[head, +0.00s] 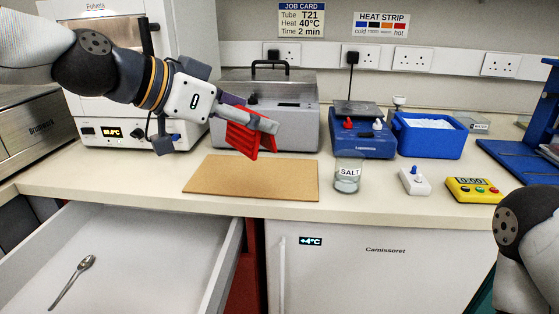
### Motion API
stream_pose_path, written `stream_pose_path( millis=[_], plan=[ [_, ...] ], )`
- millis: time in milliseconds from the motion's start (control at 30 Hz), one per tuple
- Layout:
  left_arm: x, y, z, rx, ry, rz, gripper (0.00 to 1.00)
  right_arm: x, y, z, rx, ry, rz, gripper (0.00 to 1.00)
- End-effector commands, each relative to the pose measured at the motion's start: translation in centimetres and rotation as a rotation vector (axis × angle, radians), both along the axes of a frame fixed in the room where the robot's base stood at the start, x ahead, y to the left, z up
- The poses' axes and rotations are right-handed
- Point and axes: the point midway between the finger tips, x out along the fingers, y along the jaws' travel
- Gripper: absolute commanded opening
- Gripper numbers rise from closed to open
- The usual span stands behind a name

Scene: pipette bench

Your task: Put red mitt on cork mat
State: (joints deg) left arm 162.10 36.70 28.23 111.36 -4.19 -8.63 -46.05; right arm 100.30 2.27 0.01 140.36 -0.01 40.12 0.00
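The red mitt (243,141) hangs from my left gripper (262,122), above the back part of the cork mat. My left gripper looks shut on the mitt, with its fingers partly hidden by the mitt. The cork mat (225,182) is a flat tan rectangle lying bare on the bench, near its front edge. The mitt appears raised above the mat, not resting on it. My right arm shows at the lower right edge, but its gripper is out of view.
An open drawer (150,250) holding a spoon (72,282) juts out at lower left. A SALT jar (347,178) stands right of the mat. A grey device (300,130) stands behind the mat. A blue tub (430,140) and yellow timer (473,190) are farther right.

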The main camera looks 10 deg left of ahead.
Motion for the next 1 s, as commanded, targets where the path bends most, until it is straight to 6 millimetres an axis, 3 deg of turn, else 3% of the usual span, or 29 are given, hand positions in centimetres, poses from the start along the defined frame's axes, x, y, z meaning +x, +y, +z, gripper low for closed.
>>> stream_pose_path(
  millis=[100,233,400,633,800,1000],
  plan=[
    [3.7,0.6,-3.0,-0.002,0.023,0.004,0.46,-1.6,0.0,-1.4,0.0,0.059,-0.001,0.32],
    [7.9,1.2,-5.3,-0.001,0.026,0.005,0.46,-3.2,0.0,-2.9,0.0,0.115,0.0,0.32],
    [11.1,1.7,-8.5,-0.001,0.02,0.002,0.46,-4.3,0.0,-4.0,0.0,0.155,0.0,0.32],
    [12.9,1.9,-10.0,-0.001,0.01,0.001,0.46,-4.8,0.0,-4.5,0.0,0.171,0.001,0.32],
    [13.1,2.0,-13.0,-0.002,0.01,0.001,0.46,-5.1,0.0,-4.9,-0.001,0.182,0.001,0.32],
    [13.1,2.0,-13.0,-0.001,0.004,0.001,0.46,-5.0,0.0,-4.8,-0.001,0.18,0.001,0.32]
  ],
)
